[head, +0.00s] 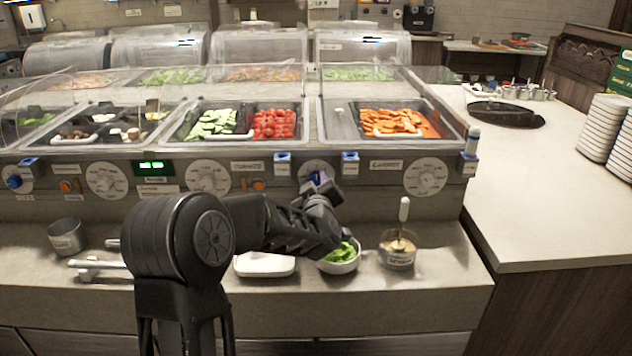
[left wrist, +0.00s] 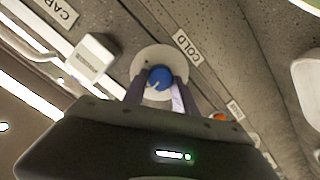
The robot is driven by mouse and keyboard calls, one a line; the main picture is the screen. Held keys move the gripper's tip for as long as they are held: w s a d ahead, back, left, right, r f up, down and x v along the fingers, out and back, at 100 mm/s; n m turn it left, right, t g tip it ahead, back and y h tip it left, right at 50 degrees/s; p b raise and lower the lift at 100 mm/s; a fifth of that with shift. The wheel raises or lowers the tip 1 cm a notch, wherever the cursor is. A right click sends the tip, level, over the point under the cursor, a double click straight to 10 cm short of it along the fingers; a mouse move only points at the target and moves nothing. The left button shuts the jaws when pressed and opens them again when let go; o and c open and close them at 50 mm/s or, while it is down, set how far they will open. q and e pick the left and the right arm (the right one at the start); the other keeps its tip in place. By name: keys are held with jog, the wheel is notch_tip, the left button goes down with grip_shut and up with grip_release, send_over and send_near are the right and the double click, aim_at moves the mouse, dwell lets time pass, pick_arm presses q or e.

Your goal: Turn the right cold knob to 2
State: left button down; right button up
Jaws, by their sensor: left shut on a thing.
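The right cold knob is a blue knob (left wrist: 160,77) on a round pale dial (left wrist: 148,60), beside a "COLD" label (left wrist: 187,45) in the left wrist view. In the head view its dial (head: 313,166) sits on the counter's front panel, partly hidden by my gripper. My left gripper (left wrist: 158,90) is shut on the blue knob, one finger on each side. It also shows in the head view (head: 318,184). A small pale mark shows on the knob, but I cannot read the dial's numbers. My right gripper is not in view.
Other dials (head: 208,178) and blue-topped fittings line the panel (head: 349,163). Another blue knob (head: 13,182) is at far left. On the ledge below stand a bowl of greens (head: 341,258), a sauce cup with a spoon (head: 398,250) and a white dish (head: 264,265).

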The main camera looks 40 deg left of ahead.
pick_arm(q)
jog(key=c, duration=1)
grip_release()
jog(key=v, duration=0.7)
jog(key=shift+s+d+b, duration=0.3)
jog(key=shift+s, duration=0.05)
jog(key=shift+f, duration=0.1)
